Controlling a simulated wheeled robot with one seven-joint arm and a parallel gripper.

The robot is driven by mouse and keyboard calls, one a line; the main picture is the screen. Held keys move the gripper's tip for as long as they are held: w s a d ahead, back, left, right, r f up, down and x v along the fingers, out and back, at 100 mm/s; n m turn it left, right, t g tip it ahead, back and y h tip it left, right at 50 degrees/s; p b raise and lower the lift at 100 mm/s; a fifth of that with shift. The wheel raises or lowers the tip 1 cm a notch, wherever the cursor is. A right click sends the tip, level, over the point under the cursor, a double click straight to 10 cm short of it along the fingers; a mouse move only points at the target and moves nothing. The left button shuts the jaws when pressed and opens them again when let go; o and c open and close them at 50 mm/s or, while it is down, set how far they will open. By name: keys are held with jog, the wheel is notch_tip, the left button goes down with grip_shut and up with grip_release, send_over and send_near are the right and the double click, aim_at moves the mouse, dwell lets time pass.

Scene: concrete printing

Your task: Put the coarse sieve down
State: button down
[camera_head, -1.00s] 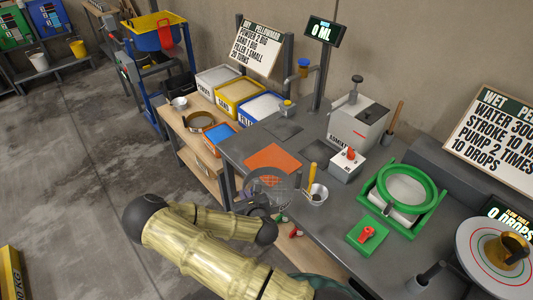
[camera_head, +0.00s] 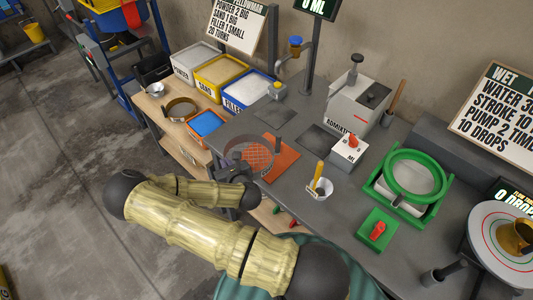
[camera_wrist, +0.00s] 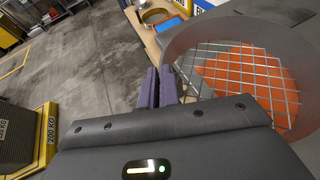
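The coarse sieve is a grey ring (camera_head: 234,150) with an open wire mesh. In the head view it overlaps the left part of the orange mat (camera_head: 285,163) on the grey bench. My gripper (camera_head: 243,174) is at the sieve's near side. In the wrist view the purple fingers (camera_wrist: 165,88) are close together at the wall of the sieve (camera_wrist: 262,32), and the orange mat shows through the mesh. The gripper appears shut on the sieve's rim; the exact contact is partly hidden. I cannot tell whether the sieve touches the mat.
A white cup (camera_head: 321,189) with a yellow-handled tool stands right of the mat. A blue-topped tray (camera_head: 206,124) and a brown ring (camera_head: 182,102) are on the wooden table at left. The green frame (camera_head: 413,177) and a green block with a red knob (camera_head: 377,232) stand to the right.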

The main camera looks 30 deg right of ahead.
aim_at(245, 137)
jog(key=shift+m+h, duration=0.7)
jog(key=shift+h, duration=0.1)
jog(key=w+f+b, duration=0.1)
jog(key=w+d+f+b, duration=0.1)
jog(key=w+f+b, duration=0.1)
jog(key=shift+d+f, duration=0.15)
jog(key=shift+d, duration=0.15)
jog(key=w+d+m+h+b, duration=0.1)
jog(key=w+b, duration=0.1)
jog(key=w+d+f+m+g+h+b, duration=0.1)
jog(key=d+h+b, duration=0.1)
jog(key=shift+w+d+m+b, duration=0.15)
jog(key=shift+w+m+b, duration=0.15)
jog(key=shift+w, duration=0.1)
jog(key=w+d+r+m+h+b, duration=0.1)
jog(key=w+d+m+g+h+b, duration=0.1)
jog(key=d+r+m+h+b, duration=0.1)
jog(key=d+b, duration=0.1)
jog(key=shift+w+r+g, duration=0.3)
jog(key=shift+w, duration=0.1)
jog(key=r, duration=0.1)
jog(key=d+r+m+g+h+b, duration=0.1)
jog(key=d+r+m+h+b, duration=0.1)
jog(key=r, duration=0.1)
jog(key=shift+w+d+r+g, duration=0.1)
jog(key=shift+w+d+g, duration=0.05)
jog(key=shift+w+g, duration=0.2)
jog(key=shift+d+r+h, duration=0.15)
jog(key=shift+r+h, duration=0.15)
jog(key=shift+r, duration=0.05)
